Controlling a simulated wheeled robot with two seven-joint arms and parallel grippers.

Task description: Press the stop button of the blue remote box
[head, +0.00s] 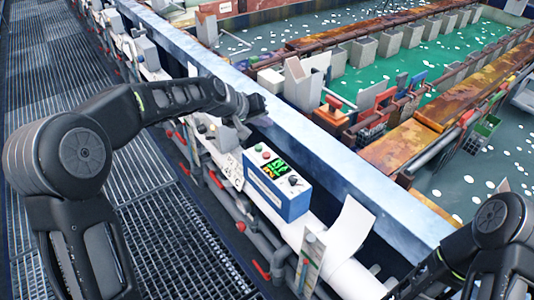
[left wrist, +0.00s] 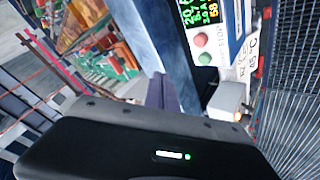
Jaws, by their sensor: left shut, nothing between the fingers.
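The blue remote box (head: 290,206) has a white top panel with a lit display (head: 276,168) and a dark knob. It sits on the white ledge. A red button (head: 266,155) and a green button (head: 258,147) are at its end nearest my left gripper. In the left wrist view the red button (left wrist: 201,39) is beside the display and the green button (left wrist: 204,58) is nearer the fingers. My left gripper (head: 244,131) is shut and empty, just beyond that end of the box, apart from both buttons. My right gripper is outside the picture; only part of that arm shows.
A blue-grey beam (head: 345,178) runs behind the box, with green tanks beyond it. Pipes with red handles (head: 217,180) run below the ledge. A metal grating walkway (head: 165,215) lies at the left. A white bent sheet (head: 350,228) stands right of the box.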

